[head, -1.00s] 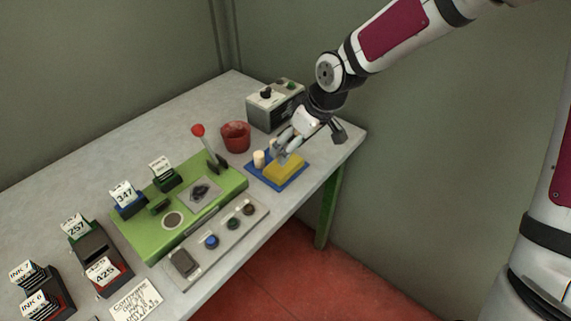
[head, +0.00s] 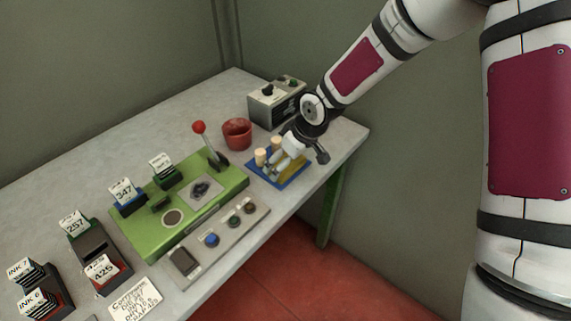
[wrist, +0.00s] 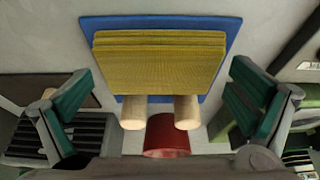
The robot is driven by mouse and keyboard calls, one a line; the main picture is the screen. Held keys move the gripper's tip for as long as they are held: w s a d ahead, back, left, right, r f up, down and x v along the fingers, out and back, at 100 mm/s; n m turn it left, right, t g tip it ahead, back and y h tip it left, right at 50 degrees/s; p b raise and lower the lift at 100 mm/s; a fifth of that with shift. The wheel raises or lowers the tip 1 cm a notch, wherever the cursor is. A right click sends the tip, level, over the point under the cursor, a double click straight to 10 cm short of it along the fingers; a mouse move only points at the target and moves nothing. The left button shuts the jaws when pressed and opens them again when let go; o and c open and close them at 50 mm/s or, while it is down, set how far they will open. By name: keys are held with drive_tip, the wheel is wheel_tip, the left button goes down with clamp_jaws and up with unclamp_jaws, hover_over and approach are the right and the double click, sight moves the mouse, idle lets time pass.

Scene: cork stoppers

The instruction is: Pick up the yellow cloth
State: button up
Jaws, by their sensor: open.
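The yellow cloth (wrist: 160,62) is a folded, layered block lying on a blue mat (wrist: 160,22). In the head view the cloth (head: 292,171) is partly hidden behind my gripper, and the blue mat (head: 262,170) shows around it. My gripper (head: 272,168) is low over the mat. In the wrist view my gripper (wrist: 160,95) is open and empty, its green-padded fingers spread to the left and right of the cloth. Two cork stoppers (wrist: 133,112) (wrist: 187,112) stand beside the cloth, between the fingers in that view.
A red cup (head: 237,133) stands behind the mat, and a grey control box (head: 275,103) is at the back. A green press (head: 180,205) with a red-knobbed lever (head: 204,140) is to the left. The table's front edge is close to the mat.

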drive_tip(key=shift+c, duration=0.2)
drive_tip(key=c, duration=0.7)
drive_tip(key=shift+r, duration=0.1)
drive_tip(key=shift+r, duration=0.5)
drive_tip(key=shift+s+r, duration=0.3)
drive_tip(key=shift+r, duration=0.35)
drive_tip(key=shift+s+r, duration=0.3)
drive_tip(key=shift+r, duration=0.3)
drive_tip(key=s, duration=0.5)
drive_tip(key=s+r, duration=0.1)
drive_tip(key=s, duration=0.4)
drive_tip(key=s+a+b, duration=0.1)
drive_tip(key=s, duration=0.3)
drive_tip(key=shift+s+a+r, duration=0.1)
drive_tip(key=shift+s+r, duration=0.05)
drive_tip(key=shift+s, duration=0.25)
